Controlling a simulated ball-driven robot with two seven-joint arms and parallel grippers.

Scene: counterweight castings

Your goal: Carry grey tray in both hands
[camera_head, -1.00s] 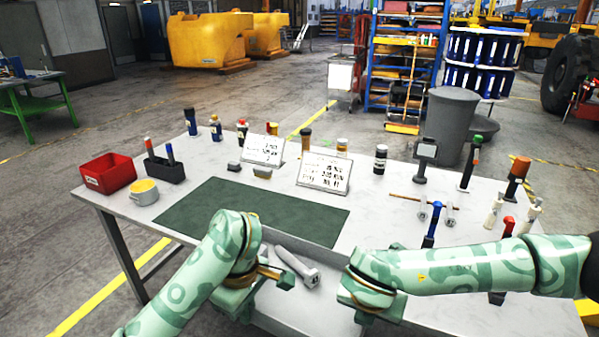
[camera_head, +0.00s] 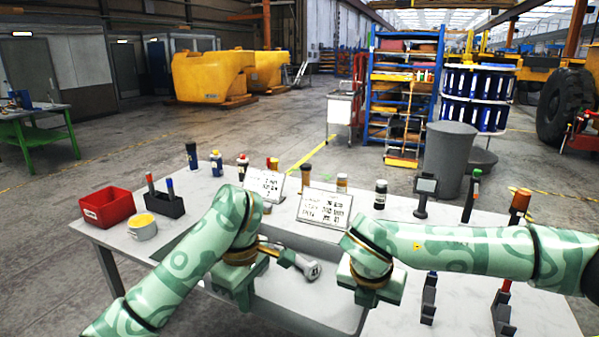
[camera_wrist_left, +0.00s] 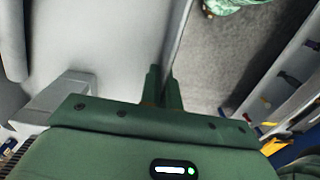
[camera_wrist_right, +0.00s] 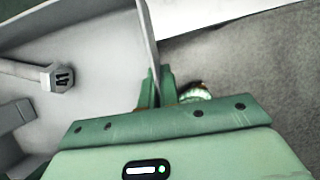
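The grey tray (camera_head: 312,298) is between my two grippers in the head view, partly hidden by my arms. A grey casting marked 41 (camera_head: 308,268) lies in it and also shows in the right wrist view (camera_wrist_right: 60,78). My left gripper (camera_head: 242,280) is at the tray's left side; in the left wrist view its fingers (camera_wrist_left: 163,86) are shut on the tray wall. My right gripper (camera_head: 370,284) is at the right side; in the right wrist view its fingers (camera_wrist_right: 157,86) are shut on the opposite wall. The tray looks roughly level.
The white table (camera_head: 460,300) carries a red bin (camera_head: 107,207), a yellow-topped cup (camera_head: 141,227), two sign cards (camera_head: 323,212) and several bottles along the back. Upright tools stand at the right. The dark green mat (camera_head: 178,243) is mostly hidden behind my arms and the tray.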

